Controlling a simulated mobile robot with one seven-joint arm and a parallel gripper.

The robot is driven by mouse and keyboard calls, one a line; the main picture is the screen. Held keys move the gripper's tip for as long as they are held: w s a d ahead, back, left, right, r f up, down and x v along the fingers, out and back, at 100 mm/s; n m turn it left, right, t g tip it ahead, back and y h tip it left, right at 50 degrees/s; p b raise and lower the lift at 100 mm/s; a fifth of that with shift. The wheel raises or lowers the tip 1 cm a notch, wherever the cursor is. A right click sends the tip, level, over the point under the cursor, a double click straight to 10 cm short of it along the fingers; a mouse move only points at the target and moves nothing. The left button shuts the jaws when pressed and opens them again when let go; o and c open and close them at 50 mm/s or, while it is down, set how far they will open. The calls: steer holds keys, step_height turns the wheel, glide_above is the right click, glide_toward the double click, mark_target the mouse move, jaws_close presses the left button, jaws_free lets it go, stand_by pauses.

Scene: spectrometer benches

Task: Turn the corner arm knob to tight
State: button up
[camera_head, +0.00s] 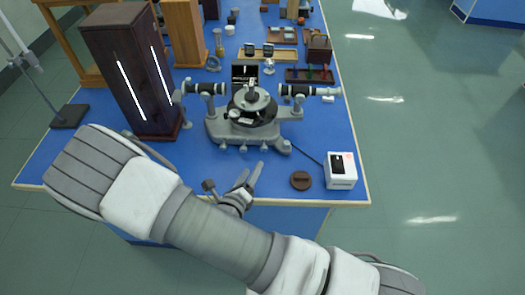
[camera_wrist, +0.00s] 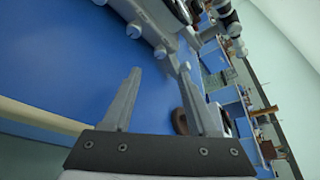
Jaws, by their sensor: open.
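A grey spectrometer (camera_head: 240,128) with a round black table in its middle stands on the blue bench. Several small pale knobs stick out along its near side, one (camera_head: 285,147) at its near right corner. My gripper (camera_head: 251,169) is open and empty, just in front of the spectrometer's near side. Its two fingers (camera_wrist: 160,74) point towards the spectrometer in the wrist view.
A white box (camera_head: 341,171) with a cable and a brown round disc (camera_head: 300,180) lie at the bench's near right. A tall dark cabinet (camera_head: 128,75) stands at the left. Blue bench surface (camera_head: 205,165) lies bare before the spectrometer.

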mark_target(263, 150)
steer(key=x, duration=1)
steer(key=shift+w+d, duration=0.1)
steer(key=shift+w, duration=0.25)
jaws_close()
